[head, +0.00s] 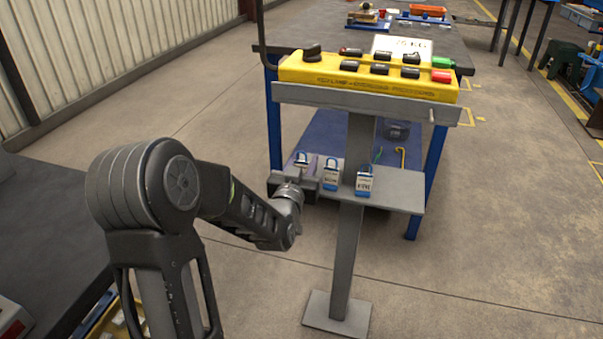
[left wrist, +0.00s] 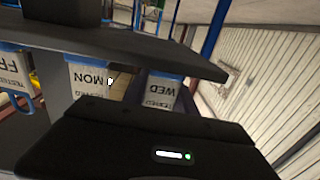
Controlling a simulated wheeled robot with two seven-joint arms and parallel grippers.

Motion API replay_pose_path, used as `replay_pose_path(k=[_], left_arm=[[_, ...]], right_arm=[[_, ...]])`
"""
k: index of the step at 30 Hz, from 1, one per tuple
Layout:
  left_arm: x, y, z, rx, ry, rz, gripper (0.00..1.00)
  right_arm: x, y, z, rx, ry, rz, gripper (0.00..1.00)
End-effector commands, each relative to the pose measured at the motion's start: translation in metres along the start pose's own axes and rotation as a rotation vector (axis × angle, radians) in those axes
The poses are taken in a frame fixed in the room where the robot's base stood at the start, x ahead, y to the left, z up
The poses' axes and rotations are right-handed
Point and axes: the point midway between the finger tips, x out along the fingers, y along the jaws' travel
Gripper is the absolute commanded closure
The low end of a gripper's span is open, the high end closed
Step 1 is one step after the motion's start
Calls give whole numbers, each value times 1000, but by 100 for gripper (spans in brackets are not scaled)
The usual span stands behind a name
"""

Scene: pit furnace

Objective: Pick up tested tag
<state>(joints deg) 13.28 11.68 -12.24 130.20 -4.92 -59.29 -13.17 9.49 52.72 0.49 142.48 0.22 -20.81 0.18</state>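Three pale tags with blue ends are at the small grey shelf (head: 405,196) on the post. My right gripper is out of view.
A yellow control box (head: 370,78) with several buttons tops the post (head: 347,250) above the shelf. A blue-legged workbench (head: 440,150) stands behind it. A dark table (head: 45,225) is at left. The floor right of the post is clear.

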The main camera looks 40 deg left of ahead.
Motion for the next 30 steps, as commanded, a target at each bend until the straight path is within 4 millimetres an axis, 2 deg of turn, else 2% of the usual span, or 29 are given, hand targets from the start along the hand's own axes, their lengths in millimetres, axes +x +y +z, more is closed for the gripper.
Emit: replay_pose_path(k=[1,11,19,23,30], left_arm=[[0,0,0,0,0,0,75],[0,0,0,0,0,0,100],[0,0,0,0,0,0,100],[0,0,-7,0,1,0,100],[0,0,-47,0,4,0,100]], right_arm=[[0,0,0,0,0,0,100],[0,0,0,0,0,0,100],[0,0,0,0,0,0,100],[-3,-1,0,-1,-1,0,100],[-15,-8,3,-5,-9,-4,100]])
